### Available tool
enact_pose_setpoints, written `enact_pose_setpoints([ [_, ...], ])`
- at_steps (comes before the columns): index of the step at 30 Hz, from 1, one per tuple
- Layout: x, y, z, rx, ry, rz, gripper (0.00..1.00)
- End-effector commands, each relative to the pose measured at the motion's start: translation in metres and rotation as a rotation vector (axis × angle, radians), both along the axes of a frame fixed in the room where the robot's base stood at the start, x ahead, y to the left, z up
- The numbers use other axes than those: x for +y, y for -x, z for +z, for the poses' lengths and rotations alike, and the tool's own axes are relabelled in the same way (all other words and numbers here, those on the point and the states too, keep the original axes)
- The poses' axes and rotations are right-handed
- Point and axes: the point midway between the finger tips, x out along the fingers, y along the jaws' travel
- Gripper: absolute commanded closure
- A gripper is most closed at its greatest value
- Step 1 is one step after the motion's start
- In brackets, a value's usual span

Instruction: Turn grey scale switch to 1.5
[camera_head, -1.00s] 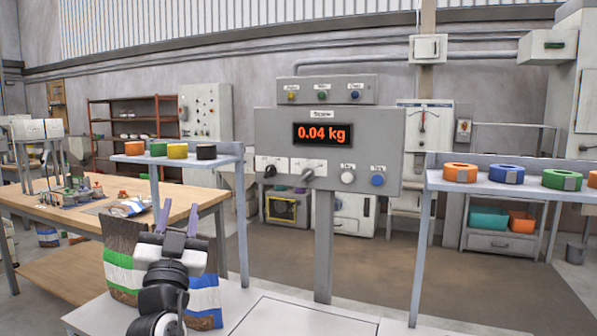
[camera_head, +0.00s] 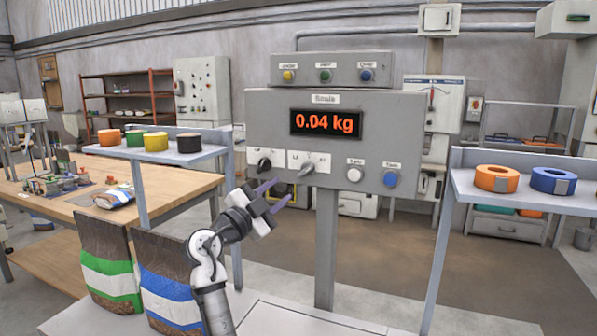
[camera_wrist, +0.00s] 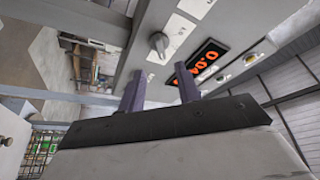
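The grey scale panel (camera_head: 350,120) reads 0.04 kg on its red display (camera_head: 325,123). Below the display, the grey switch (camera_head: 306,169) sits on a white label plate; the plate's figures are too small to read surely. A black switch (camera_head: 264,165) is on the plate to its left. My gripper (camera_head: 282,191) is open and empty, just below and in front of the two switches, touching neither. In the wrist view, a grey switch (camera_wrist: 158,44) shows beyond the spread purple fingers (camera_wrist: 160,80), with its white plate beside it.
White button (camera_head: 354,174) and blue button (camera_head: 391,179) are right of the switches. Shelves with tape rolls flank the panel, left (camera_head: 160,152) and right (camera_head: 520,195). Two bags (camera_head: 165,285) stand below left, beside my arm. The space before the panel's right half is clear.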

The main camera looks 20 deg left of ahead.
Motion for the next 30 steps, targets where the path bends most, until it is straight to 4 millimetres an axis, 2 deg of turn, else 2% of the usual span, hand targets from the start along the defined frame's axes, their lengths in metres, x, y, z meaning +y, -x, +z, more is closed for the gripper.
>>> enact_pose_setpoints([
  [1, -0.005, -0.011, 0.007, 0.002, 0.000, -0.003, 0.66],
  [6, -0.016, -0.043, 0.016, 0.001, 0.001, -0.002, 0.66],
  [12, -0.024, -0.069, 0.020, 0.001, 0.002, 0.000, 0.66],
  [18, -0.027, -0.078, 0.021, 0.001, 0.000, 0.002, 0.66],
  [25, -0.027, -0.078, 0.021, 0.001, 0.000, 0.002, 0.66],
  [30, -0.027, -0.078, 0.021, 0.000, 0.000, 0.001, 0.87],
])
